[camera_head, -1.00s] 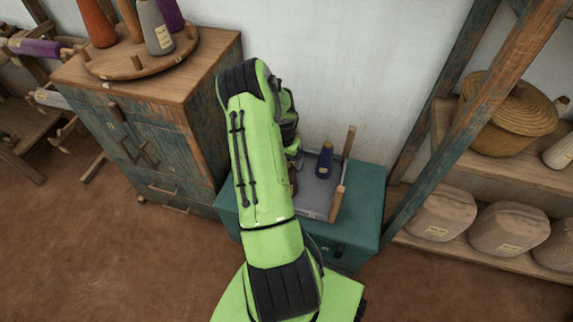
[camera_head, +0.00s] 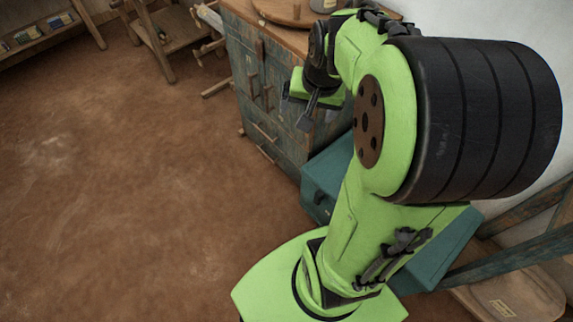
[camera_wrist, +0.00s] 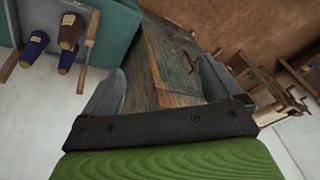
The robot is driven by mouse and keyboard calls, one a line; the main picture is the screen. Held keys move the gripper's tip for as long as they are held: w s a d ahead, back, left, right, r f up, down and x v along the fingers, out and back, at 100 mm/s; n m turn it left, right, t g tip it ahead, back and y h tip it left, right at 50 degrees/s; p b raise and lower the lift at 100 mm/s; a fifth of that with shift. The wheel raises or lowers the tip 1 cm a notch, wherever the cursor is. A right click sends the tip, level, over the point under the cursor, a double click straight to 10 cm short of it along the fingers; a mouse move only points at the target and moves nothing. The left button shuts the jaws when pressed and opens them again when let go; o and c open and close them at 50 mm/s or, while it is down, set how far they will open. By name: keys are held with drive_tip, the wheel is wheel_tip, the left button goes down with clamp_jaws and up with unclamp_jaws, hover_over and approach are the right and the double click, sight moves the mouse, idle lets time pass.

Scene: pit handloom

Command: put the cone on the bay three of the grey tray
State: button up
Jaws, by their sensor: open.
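My gripper (camera_head: 301,106) is open and empty, in front of the wooden cabinet. Its two fingers also show in the wrist view (camera_wrist: 162,70), wide apart with nothing between them. The grey tray (camera_wrist: 53,27) is at the upper left of the wrist view, apart from the gripper. A blue cone (camera_wrist: 35,46), a brown cone (camera_wrist: 71,30) and another blue cone (camera_wrist: 67,61) show at the tray; their exact bays cannot be told. In the head view my arm hides the tray. A grey cone (camera_head: 323,5) on the cabinet's round board is cut by the top edge.
The worn blue-green cabinet (camera_head: 262,92) with a wooden top stands close behind my gripper. The teal stand (camera_head: 322,180) is partly behind my arm. A wooden frame post (camera_head: 515,255) is at the right. The brown floor at left is clear.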

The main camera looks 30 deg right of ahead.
drive_tip(key=s+a+r+n+t, duration=0.1)
drive_tip(key=s+a+r+n, duration=0.1)
drive_tip(key=s+a+n, duration=0.2)
drive_tip(key=s+a+r+n, duration=0.2)
drive_tip(key=s+a+n, duration=0.2)
drive_tip(key=s+a, duration=0.4)
drive_tip(key=shift+s+a+r+t+y, duration=0.3)
drive_tip(key=shift+a+t+y, duration=0.1)
drive_tip(key=shift+a, duration=0.3)
wheel_tip(320, 180, up, 10)
drive_tip(key=p, duration=0.9)
drive_tip(key=shift+f+p, duration=0.15)
drive_tip(key=shift+p, duration=0.15)
